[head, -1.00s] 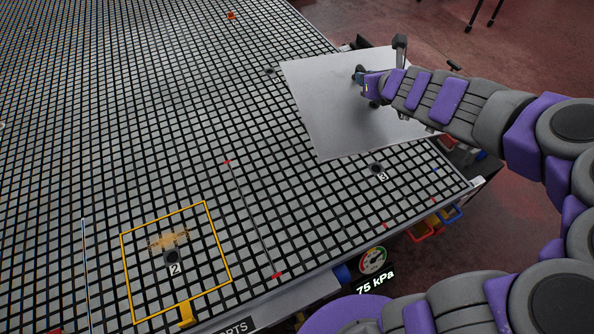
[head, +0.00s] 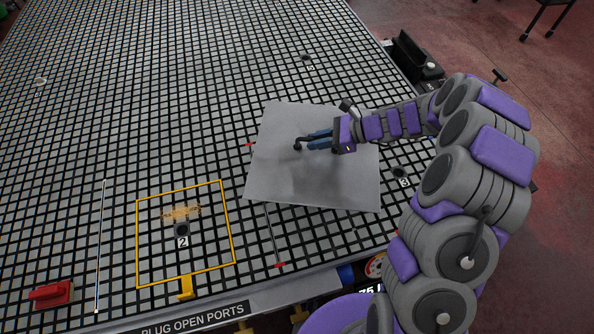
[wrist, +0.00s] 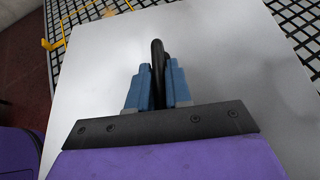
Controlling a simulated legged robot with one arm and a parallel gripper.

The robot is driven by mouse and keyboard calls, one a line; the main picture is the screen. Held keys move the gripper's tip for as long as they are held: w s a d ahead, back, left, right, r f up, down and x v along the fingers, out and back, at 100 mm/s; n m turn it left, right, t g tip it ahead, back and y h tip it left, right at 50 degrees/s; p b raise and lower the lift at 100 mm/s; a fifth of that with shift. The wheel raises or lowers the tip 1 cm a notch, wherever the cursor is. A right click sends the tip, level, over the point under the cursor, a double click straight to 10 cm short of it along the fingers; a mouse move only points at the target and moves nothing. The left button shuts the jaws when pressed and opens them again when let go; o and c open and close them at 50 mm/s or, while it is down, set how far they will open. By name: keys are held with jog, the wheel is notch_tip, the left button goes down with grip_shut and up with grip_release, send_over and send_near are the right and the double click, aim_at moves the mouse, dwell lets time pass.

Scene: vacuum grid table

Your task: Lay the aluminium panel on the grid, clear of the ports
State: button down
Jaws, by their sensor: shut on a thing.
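The aluminium panel (head: 290,180) is a flat silver-grey sheet over the right part of the grid table (head: 120,130). It also fills most of the wrist view (wrist: 230,60). My gripper (head: 300,144) is shut on the panel's dark handle (wrist: 157,65), with blue fingers on both sides of it. I cannot tell whether the panel touches the grid. Port 2 (head: 182,230) lies in the open, left of the panel, inside a yellow frame (head: 233,240). Port 3 (head: 400,172) shows just right of the panel. Another dark port (head: 306,58) shows farther back.
A tan patch (head: 181,213) lies beside port 2. A red block (head: 50,294) sits at the front left. A thin pale strip (head: 100,245) and a line with red ends (head: 280,265) lie on the grid. The back and left of the grid are largely clear.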

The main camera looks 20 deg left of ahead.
aim_at(296, 170)
jog(key=s+a+f+n+g, duration=0.1)
jog(key=s+a, duration=0.1)
jog(key=s, duration=0.1)
jog(key=s+a+f+n+g+h, duration=0.1)
jog(key=s+f+n, duration=0.1)
jog(key=s+a+f+n+g, duration=0.1)
jog(key=s+a+g, duration=0.1)
jog(key=s, duration=0.1)
jog(key=shift+s+a+f+n+h, duration=0.3)
jog(key=shift+s+a+f+h, duration=0.05)
jog(key=shift+h, duration=0.05)
jog(key=shift+s+d, duration=0.1)
jog(key=shift+d+r, duration=0.2)
jog(key=shift+d, duration=0.7)
jog(key=shift+a+g+p, duration=0.3)
jog(key=shift+a+p, duration=0.1)
jog(key=shift+a, duration=0.05)
jog(key=shift+a+f, duration=0.35)
jog(key=shift+f, duration=0.55)
jog(key=shift+d+f+b, duration=0.3)
jog(key=shift+d+f, duration=0.05)
jog(key=shift+f, duration=0.35)
jog(key=shift+d+f+b, duration=0.3)
jog(key=shift+d+f, duration=0.05)
jog(key=shift+f, duration=1.1)
jog(key=shift+a+f+b, duration=0.35)
jog(key=shift+a+f, duration=0.2)
jog(key=shift+f, duration=0.35)
jog(key=shift+d+r, duration=0.1)
jog(key=shift+d, duration=0.35)
